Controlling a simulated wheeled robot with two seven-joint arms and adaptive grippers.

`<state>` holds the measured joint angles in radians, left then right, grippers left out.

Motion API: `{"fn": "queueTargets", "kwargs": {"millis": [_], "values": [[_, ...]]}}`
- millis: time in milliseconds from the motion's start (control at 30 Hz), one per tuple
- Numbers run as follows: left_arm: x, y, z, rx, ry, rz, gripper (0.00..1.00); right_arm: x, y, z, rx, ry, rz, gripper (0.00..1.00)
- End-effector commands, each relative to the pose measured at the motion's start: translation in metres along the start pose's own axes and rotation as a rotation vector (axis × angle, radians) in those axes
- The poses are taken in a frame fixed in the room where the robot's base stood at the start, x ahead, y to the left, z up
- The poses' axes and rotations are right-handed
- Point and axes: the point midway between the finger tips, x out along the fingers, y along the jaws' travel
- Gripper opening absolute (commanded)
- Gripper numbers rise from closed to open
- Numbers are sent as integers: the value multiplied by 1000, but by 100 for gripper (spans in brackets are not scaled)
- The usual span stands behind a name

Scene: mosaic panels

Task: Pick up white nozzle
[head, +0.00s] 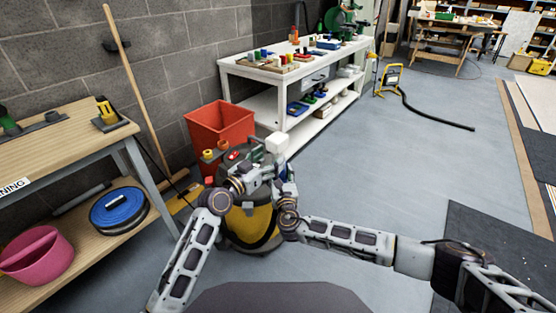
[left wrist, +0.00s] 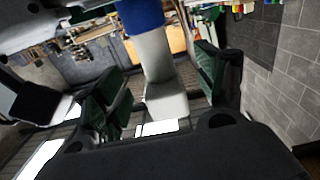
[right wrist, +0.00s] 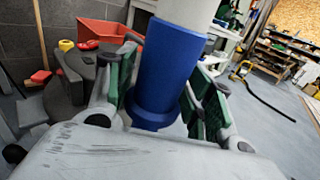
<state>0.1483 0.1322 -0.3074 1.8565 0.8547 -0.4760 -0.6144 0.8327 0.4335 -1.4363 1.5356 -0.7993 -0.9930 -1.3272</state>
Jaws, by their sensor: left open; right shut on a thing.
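The white nozzle (head: 277,143) with a blue collar is held in the air ahead of me. In the right wrist view its blue collar (right wrist: 168,70) stands between the green pads of my right gripper (right wrist: 160,88), which is shut on it. In the left wrist view the nozzle's white body (left wrist: 155,62) and wider white end lie between the spread fingers of my left gripper (left wrist: 160,88). The left gripper is open, with gaps visible beside the nozzle. In the head view both grippers are close together and partly hide each other.
A vacuum with a yellow drum (head: 250,228) stands below my grippers. A red bin (head: 220,126) is behind it by the wall. A white bench (head: 228,68) stands beyond, and a wooden table (head: 50,160) at left. The floor at right is mostly clear.

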Motion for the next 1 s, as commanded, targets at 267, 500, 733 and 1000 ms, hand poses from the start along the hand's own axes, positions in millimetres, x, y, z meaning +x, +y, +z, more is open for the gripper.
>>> {"fn": "queueTargets", "kwargs": {"millis": [267, 500, 733, 1000], "values": [[20, 2, -3, -2, 3, 0, 71, 0, 0, 0, 0, -1, 0, 26], [39, 2, -3, -2, 2, 0, 71, 0, 0, -3, 0, -1, 0, 26], [47, 2, -2, 0, 0, 0, 71, 0, 0, -4, 0, -1, 0, 26], [47, 2, -2, 0, 0, 0, 71, 0, 0, -4, 0, -1, 0, 26]]}}
